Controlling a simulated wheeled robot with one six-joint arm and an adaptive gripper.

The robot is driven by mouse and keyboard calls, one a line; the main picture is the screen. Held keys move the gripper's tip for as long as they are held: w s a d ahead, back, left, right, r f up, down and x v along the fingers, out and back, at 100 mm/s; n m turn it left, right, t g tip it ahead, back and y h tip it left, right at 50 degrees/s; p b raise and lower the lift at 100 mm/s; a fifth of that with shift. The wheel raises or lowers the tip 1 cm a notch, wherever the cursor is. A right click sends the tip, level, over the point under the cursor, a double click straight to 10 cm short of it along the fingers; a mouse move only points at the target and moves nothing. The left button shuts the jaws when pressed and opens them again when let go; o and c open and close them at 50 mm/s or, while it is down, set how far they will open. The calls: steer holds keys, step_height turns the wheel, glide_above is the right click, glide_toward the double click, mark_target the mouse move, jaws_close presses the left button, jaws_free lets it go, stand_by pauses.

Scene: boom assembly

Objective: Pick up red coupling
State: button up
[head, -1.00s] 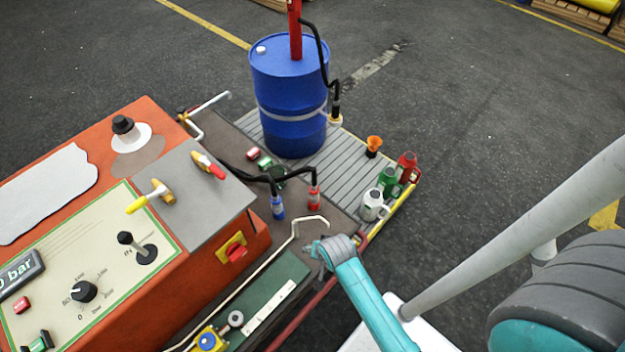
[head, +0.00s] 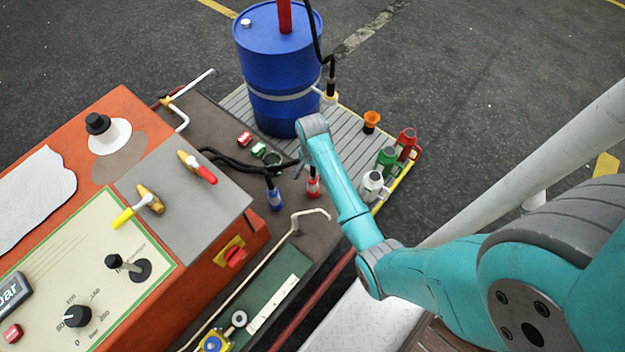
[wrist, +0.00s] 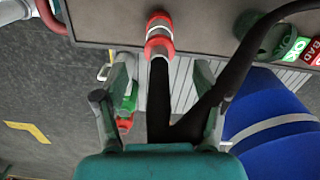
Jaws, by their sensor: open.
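The red coupling (head: 313,187) with a white band is on the end of a black hose and stands at the edge of the dark deck. In the head view my wrist hides part of its hose. In the wrist view the red coupling (wrist: 159,36) is straight ahead, with its black hose running back between the fingers. My gripper (wrist: 162,72) is open, one finger on each side of the hose. The fingertips look short of the coupling. In the head view my gripper (head: 299,168) is mostly hidden behind my wrist, just above the coupling.
A blue coupling (head: 275,199) on another hose stands to the left. A blue drum (head: 281,75) is behind, with green and red cans (head: 387,159) and a white jug (head: 371,186) to the right. A bent pale rail (head: 270,262) runs in front. Green and red tags (wrist: 302,50) show in the wrist view.

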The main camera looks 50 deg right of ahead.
mark_target(313, 179)
steer(key=shift+d+f, duration=0.1)
steer(key=shift+f, duration=3.55)
jaws_close()
